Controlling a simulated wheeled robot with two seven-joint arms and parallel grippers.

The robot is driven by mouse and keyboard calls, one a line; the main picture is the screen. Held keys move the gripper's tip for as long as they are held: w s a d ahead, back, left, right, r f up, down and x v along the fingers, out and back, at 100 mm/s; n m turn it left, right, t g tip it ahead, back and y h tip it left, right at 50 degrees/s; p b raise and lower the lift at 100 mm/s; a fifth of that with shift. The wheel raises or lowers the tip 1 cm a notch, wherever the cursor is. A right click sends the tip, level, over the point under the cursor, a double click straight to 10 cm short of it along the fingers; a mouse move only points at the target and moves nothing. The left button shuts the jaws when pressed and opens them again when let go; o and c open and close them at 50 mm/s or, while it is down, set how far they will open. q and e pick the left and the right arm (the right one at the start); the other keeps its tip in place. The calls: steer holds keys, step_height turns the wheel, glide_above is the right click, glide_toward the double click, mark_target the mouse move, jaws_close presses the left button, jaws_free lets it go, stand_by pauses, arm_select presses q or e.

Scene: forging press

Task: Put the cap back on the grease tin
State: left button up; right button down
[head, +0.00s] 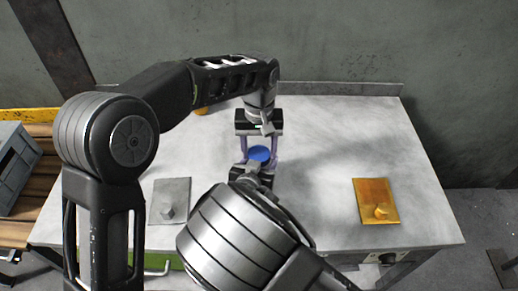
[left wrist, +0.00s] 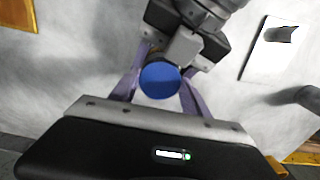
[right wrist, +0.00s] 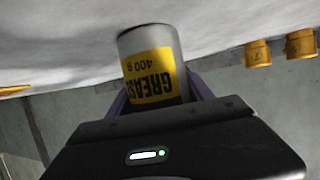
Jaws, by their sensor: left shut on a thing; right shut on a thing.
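The blue cap (head: 260,153) is between the purple fingers of my left gripper (head: 259,156), which is shut on it above the table. It shows as a round blue disc in the left wrist view (left wrist: 160,81). The grease tin (right wrist: 150,62), grey with a yellow label, is in the right wrist view, between the fingers of my right gripper (right wrist: 155,98), shut on it. Its lettering is upside down in that picture. The tin is hidden in the head view. Its top is hidden, so I cannot tell whether the cap touches it.
The pale table (head: 320,140) has free room around the grippers. A grey plate with a hexagonal piece (head: 168,213) lies left, and a gold plate (head: 370,191) with a gold piece lies right. Two yellow cylinders (right wrist: 258,53) (right wrist: 300,44) show in the right wrist view.

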arm_select(q)
steer(key=c, duration=0.3)
steer(key=m, duration=0.4)
steer(key=shift+m, duration=0.4)
steer(key=o, duration=1.6)
steer(key=shift+r, duration=0.15)
step_height(320, 180, up, 7)
steer(key=shift+r, duration=0.15)
arm_select(e)
steer(key=shift+c, duration=1.6)
jaws_free()
